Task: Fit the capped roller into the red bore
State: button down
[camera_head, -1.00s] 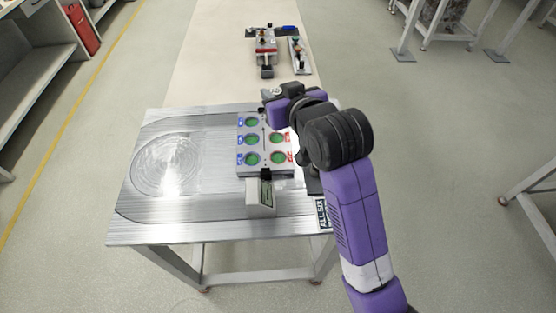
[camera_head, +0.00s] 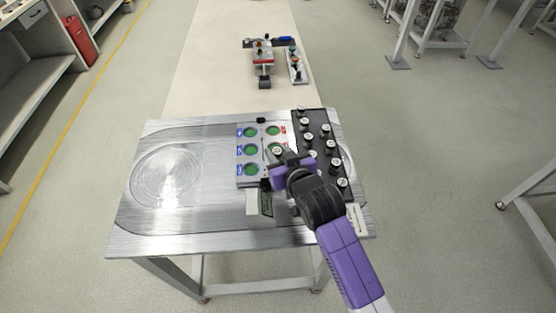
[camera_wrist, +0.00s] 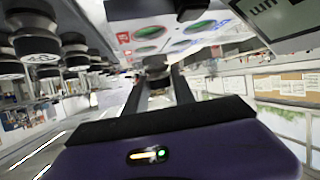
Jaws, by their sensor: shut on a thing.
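The bore block (camera_head: 240,180) stands on the metal table, with green-bottomed holes in two columns. The left column has blue labels; the right column has red labels. The far red bore (camera_head: 274,131) is clear to see; the nearer right-column holes are partly or wholly hidden by my gripper (camera_head: 279,156). In the wrist view my gripper (camera_wrist: 157,82) is shut on the capped roller (camera_wrist: 155,63), seen small and dark between the fingertips. The roller is over the block's right side; I cannot tell whether it touches a bore.
A black rack (camera_head: 331,180) with several capped rollers stands right of the block. A small display box (camera_head: 260,205) stands at the block's near end. Fixtures with tools (camera_head: 263,62) lie on the beige far bench. The table's left half is clear.

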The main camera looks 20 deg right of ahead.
jog(key=shift+f, duration=1.75)
jog(key=shift+f, duration=0.2)
jog(key=c, duration=1)
grip_release()
jog(key=shift+c, duration=0.2)
jog(key=shift+r, duration=0.2)
jog(key=v, duration=1.2)
jog(key=shift+b, duration=0.45)
